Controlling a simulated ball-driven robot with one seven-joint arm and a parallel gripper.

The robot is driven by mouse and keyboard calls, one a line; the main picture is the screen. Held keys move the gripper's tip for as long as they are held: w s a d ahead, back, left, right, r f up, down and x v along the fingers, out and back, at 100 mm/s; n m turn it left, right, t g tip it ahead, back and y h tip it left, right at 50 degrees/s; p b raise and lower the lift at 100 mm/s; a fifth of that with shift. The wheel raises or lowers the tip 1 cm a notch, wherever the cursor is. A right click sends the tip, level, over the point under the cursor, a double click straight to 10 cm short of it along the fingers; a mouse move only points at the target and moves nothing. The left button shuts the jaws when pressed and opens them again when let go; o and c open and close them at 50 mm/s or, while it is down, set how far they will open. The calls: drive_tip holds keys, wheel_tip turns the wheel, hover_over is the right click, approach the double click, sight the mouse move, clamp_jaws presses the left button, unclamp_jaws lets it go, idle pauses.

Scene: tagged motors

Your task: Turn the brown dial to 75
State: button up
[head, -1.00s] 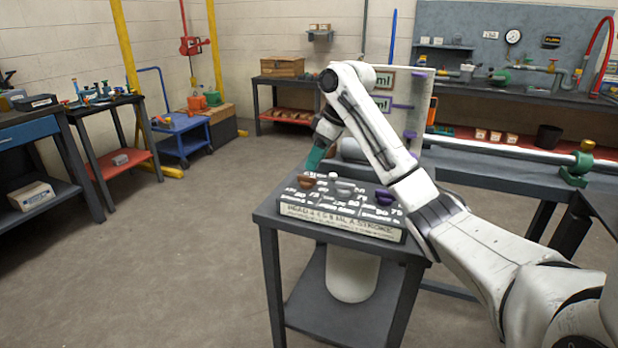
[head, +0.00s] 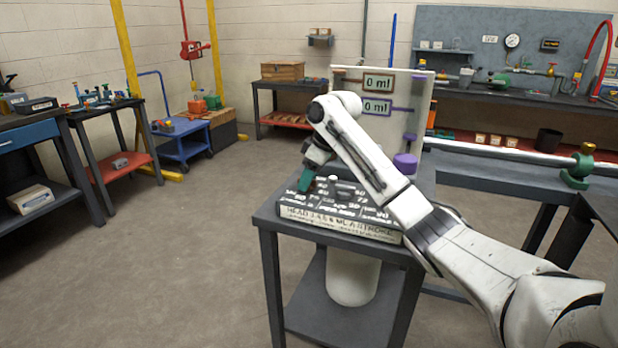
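The control box (head: 335,221) with white lettering and numbers on its sloped top sits on the small dark table (head: 290,228). My gripper (head: 306,186) has teal fingers and points down at the left part of the box's top, where the brown dial is. The brown dial is hidden behind the fingers, so I cannot tell its setting or whether the fingers touch it. The gap between the fingers is too small to make out. A grey-white dial (head: 333,181) stands in the middle of the box top.
A purple knob-like part (head: 405,161) shows beside my arm. A long pipe (head: 500,152) runs along the bench at right. The floor at left is clear.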

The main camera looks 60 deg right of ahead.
drive_tip(key=c, duration=0.6)
drive_tip(key=shift+a+r+m+p, duration=0.15)
drive_tip(key=shift+m+p, duration=0.15)
drive_tip(key=shift+p, duration=0.65)
drive_tip(key=m+h+p, duration=0.1)
drive_tip(key=m+p, duration=0.2)
drive_tip(key=p, duration=0.1)
drive_tip(key=shift+a+r, duration=0.1)
drive_tip(key=shift+r, duration=0.1)
drive_tip(key=m+h+p, duration=0.1)
drive_tip(key=m+p, duration=0.1)
drive_tip(key=m+g+p, duration=0.1)
drive_tip(key=m+p, duration=0.1)
drive_tip(key=p, duration=0.1)
drive_tip(key=shift+w+f+h, duration=0.1)
drive_tip(key=shift+f+h, duration=0.05)
drive_tip(key=shift+h, duration=0.25)
drive_tip(key=shift+f+m+p, duration=0.1)
drive_tip(key=shift+m+p, duration=0.4)
drive_tip(key=shift+p, duration=0.1)
drive_tip(key=shift+f+m+h, duration=0.1)
drive_tip(key=shift+m+h, duration=0.2)
